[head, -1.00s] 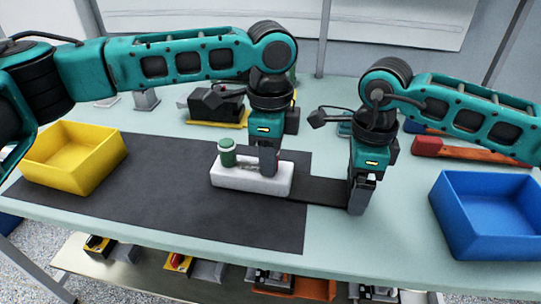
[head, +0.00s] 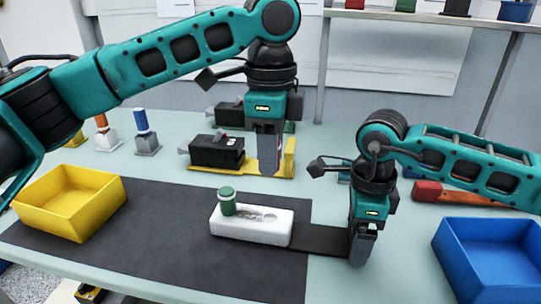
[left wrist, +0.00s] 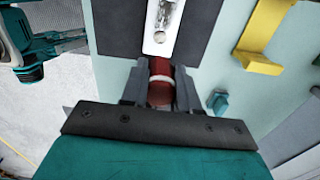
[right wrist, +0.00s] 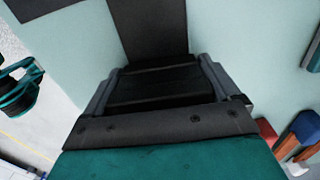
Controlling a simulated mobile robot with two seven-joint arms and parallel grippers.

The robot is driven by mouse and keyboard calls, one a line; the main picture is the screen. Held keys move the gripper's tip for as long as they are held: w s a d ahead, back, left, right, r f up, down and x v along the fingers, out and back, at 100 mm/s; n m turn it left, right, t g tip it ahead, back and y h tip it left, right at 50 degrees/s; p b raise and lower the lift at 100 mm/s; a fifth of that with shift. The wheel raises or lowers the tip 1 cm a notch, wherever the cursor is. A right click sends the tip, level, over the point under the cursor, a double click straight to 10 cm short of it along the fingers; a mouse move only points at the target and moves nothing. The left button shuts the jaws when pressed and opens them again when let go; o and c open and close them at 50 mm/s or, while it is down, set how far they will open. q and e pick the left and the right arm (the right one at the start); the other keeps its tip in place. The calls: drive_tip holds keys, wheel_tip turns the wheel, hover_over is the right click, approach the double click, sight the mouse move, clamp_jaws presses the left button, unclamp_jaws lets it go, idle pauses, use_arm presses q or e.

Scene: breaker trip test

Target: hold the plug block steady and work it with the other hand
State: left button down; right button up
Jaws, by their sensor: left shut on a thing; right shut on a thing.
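The white plug block (head: 268,230) lies on the dark mat, with a green plug (head: 227,203) upright at its left end and a bare recess at its right. A flat dark handle (head: 318,238) runs right from the block. My right gripper (head: 361,254) is shut on this handle, which fills its jaws (right wrist: 158,85) in the right wrist view. My left gripper (head: 269,172) is raised above and behind the block. In the left wrist view it is shut on a red plug with a white band (left wrist: 160,88), apart from the block (left wrist: 163,28).
A yellow bin (head: 70,212) stands left and a blue bin (head: 490,262) right. Behind stand a black device (head: 216,150) on a yellow bracket and two posts, orange (head: 102,124) and blue (head: 141,122). The mat left of the block is clear.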

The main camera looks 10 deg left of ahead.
drive_tip(key=o, duration=1.1)
drive_tip(key=shift+r, duration=0.15)
